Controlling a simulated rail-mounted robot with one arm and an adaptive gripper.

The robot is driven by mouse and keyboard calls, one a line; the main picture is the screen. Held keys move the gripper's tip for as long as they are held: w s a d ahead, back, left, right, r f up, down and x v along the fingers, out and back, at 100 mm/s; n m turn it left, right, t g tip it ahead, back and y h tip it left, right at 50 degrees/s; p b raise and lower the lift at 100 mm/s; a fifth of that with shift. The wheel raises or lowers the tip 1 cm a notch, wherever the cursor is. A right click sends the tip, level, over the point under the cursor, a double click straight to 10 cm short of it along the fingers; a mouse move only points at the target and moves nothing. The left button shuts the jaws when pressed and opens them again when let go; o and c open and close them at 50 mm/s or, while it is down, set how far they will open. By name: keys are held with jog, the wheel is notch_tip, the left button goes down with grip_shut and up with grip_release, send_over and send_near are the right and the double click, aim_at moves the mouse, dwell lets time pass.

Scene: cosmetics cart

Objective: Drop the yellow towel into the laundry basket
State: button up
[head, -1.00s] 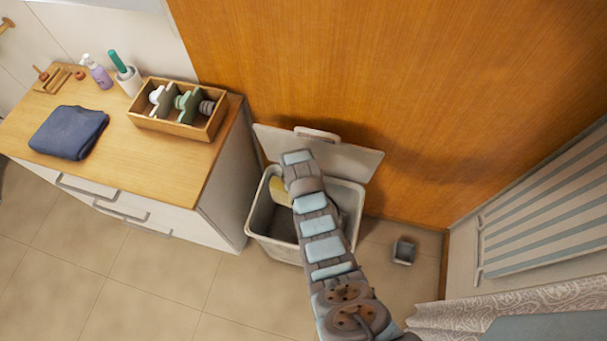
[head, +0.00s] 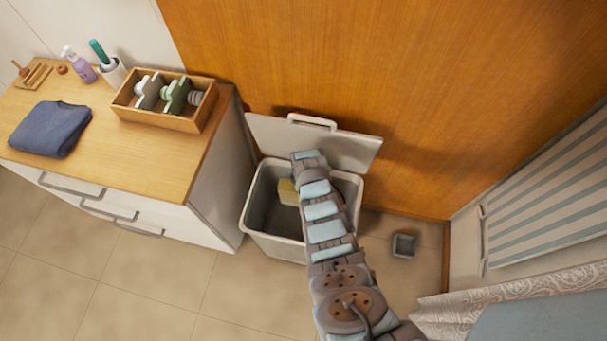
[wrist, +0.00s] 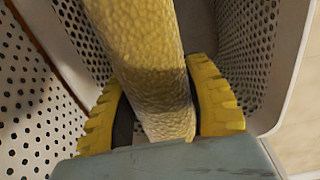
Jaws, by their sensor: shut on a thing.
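The yellow towel (wrist: 150,70) hangs between the two yellow fingers of my gripper (wrist: 160,110) in the wrist view. The fingers press on it from both sides. The laundry basket (head: 252,215) is a light grey bin with its lid (head: 350,150) tilted up against the wooden wall. In the head view a bit of the towel (head: 287,192) shows inside the basket's opening, left of my arm. The wrist view shows the basket's perforated walls (wrist: 250,35) around the towel. My arm hides the gripper's fingers in the head view.
A small grey container (head: 403,246) sits on the floor to the right. A striped towel (head: 555,195) hangs at the right.

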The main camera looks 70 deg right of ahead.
jog(key=shift+f, duration=0.65)
jog(key=o, duration=1.3)
jog(key=shift+r, duration=0.1)
jog(key=shift+a+r, duration=0.15)
jog(key=shift+r, duration=5.8)
